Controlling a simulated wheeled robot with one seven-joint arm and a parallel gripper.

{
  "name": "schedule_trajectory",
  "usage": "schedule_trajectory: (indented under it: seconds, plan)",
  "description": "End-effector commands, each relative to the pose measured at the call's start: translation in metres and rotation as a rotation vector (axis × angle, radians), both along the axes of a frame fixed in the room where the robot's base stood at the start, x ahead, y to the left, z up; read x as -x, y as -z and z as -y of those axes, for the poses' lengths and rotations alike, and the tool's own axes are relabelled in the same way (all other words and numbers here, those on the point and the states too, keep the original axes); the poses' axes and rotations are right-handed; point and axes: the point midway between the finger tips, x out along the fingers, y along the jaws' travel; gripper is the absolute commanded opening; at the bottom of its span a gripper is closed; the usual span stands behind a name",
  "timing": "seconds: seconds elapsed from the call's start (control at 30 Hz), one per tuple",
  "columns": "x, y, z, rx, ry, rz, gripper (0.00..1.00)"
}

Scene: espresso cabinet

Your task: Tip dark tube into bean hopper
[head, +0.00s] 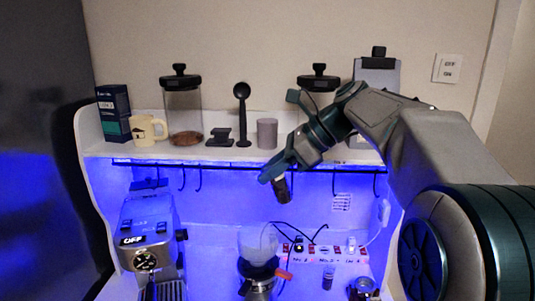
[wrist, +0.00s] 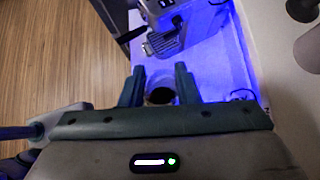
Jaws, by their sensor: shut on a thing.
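My gripper (head: 272,176) is shut on the dark tube (head: 282,190), which hangs below the fingers, slightly tilted, in front of the blue-lit back wall. In the wrist view the tube's round dark end (wrist: 161,95) shows between the two fingers of my gripper (wrist: 160,86). The bean hopper (head: 258,243) is a pale translucent bowl on top of the grinder (head: 259,274) in the lower middle of the head view. The tube is above the hopper and a little to its right, clearly apart from it. The tube's contents cannot be made out.
The espresso machine (head: 150,235) stands at the left. A shelf (head: 110,149) above holds jars, a yellow mug (head: 147,130) and a grey cup (head: 267,133). Hooks hang under it. A power strip with cables (head: 310,262) and a small vial (head: 328,277) are right of the grinder.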

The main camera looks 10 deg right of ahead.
Motion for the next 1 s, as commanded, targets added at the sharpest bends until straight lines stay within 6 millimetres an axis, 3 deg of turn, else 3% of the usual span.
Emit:
schedule_trajectory:
  seconds: [0.27, 0.77, 1.0]
  plan:
    - [0.000, 0.006, 0.002, 0.027, 0.004, -0.008, 0.06]
    - [0.000, 0.051, 0.001, 0.183, 0.003, -0.047, 0.06]
    - [0.000, 0.049, 0.001, 0.181, 0.002, -0.046, 0.06]
